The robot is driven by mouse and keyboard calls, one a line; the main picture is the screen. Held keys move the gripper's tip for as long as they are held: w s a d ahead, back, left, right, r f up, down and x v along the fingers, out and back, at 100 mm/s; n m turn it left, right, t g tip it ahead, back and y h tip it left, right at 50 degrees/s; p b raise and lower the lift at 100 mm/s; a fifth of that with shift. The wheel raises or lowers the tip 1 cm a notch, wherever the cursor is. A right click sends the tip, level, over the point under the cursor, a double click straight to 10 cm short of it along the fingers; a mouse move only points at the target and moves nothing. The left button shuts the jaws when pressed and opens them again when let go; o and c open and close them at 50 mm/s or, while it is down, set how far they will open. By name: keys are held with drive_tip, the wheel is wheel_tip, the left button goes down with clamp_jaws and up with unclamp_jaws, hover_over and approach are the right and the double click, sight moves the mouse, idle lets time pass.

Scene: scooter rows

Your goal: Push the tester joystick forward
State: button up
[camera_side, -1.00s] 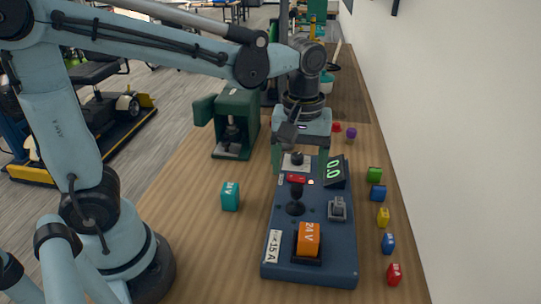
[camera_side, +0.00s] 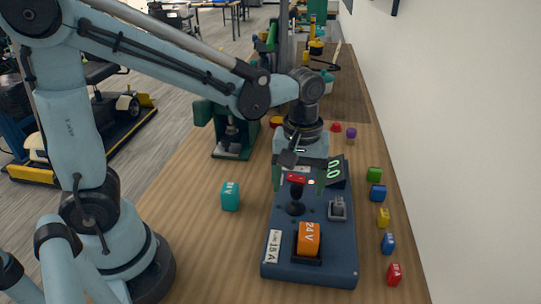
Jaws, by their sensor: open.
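The tester (camera_side: 283,232) is a dark blue panel lying on the bench. Its black joystick (camera_side: 296,203) stands upright on a round base in the left half of the panel. My gripper (camera_side: 298,183) is open and empty, low over the far part of the tester. One finger is on the left and the other on the right, just beyond the joystick as seen here; I cannot tell whether either touches the panel. The display (camera_side: 335,171) reads 0.0. My gripper hides most of the pale plate and dark knob at the panel's far end.
An orange 24 V block (camera_side: 309,238) sits at the tester's near end, with a grey switch (camera_side: 337,209) behind it. A teal block (camera_side: 230,196) stands left. Several small coloured blocks (camera_side: 383,218) line the right side by the wall. A green press (camera_side: 232,135) stands behind left.

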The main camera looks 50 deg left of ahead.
drive_tip(key=shift+w+d, duration=0.15)
drive_tip(key=shift+d, duration=0.05)
drive_tip(key=shift+w+d, duration=0.25)
drive_tip(key=shift+w+d, duration=0.45)
drive_tip(key=shift+w, duration=0.05)
drive_tip(key=shift+w+d, duration=0.4)
idle(0.9)
drive_tip(key=shift+s+a, duration=1.35)
drive_tip(key=shift+a, duration=0.05)
drive_tip(key=shift+r, duration=0.1)
